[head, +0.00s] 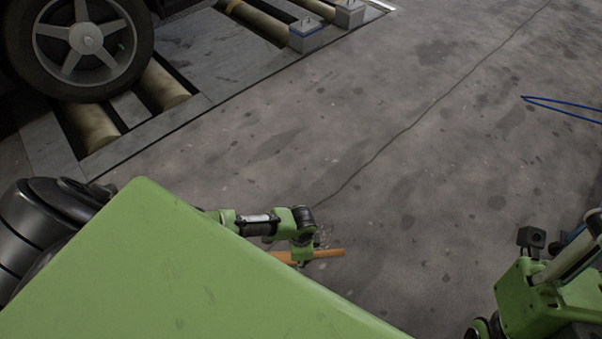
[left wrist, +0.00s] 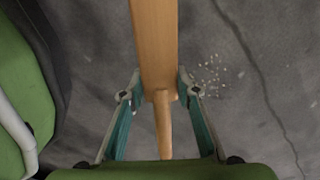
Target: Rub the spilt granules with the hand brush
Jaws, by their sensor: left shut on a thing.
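The hand brush (left wrist: 154,45) has a pale wooden body and a narrower handle, seen from above in the left wrist view. My left gripper (left wrist: 158,88) has its two fingers on either side of the brush, shut on it. In the head view the brush (head: 328,253) shows as an orange-brown bar at my left gripper (head: 303,257), low over the floor. The spilt granules (left wrist: 211,75) are small pale bits on the floor, just right of the brush and right finger. The bristles are hidden. My right arm shows at the lower right, but its fingers do not.
A car wheel (head: 87,40) stands on the dyno rollers (head: 163,87) at upper left. Two grey blocks with handles (head: 306,35) sit by the roller bed's edge. A blue cable (head: 560,106) lies at right. The cracked concrete floor (head: 420,170) between is clear.

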